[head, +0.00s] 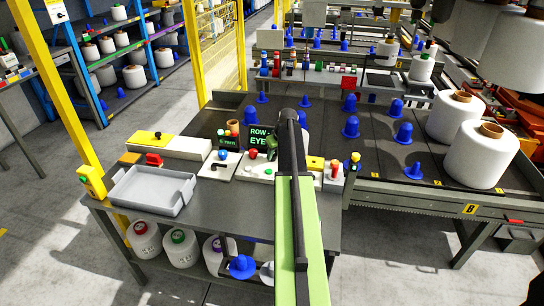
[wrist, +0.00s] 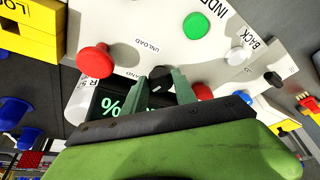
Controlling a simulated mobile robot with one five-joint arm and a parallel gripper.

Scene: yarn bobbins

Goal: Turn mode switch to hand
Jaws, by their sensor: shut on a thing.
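The mode switch (wrist: 160,73) is a small black knob on a pale control panel (wrist: 125,25), seen in the wrist view. My gripper (wrist: 161,84) has its two grey-green fingers on either side of the knob and is shut on it. A partly covered label ending in "AND" lies left of the knob, and "UNLOAD" is printed above it. The fingers hide part of the knob, and I cannot tell which label it points at. In the head view my own arm hides the switch and gripper; part of the panel (head: 258,172) shows beside it.
A red mushroom button (wrist: 95,61) stands close to the left finger. A green button (wrist: 196,26), a white knob (wrist: 237,56) and another red button (wrist: 203,90) are nearby. A display (head: 259,138) stands behind the panel. A grey tray (head: 151,207) sits on the bench's left.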

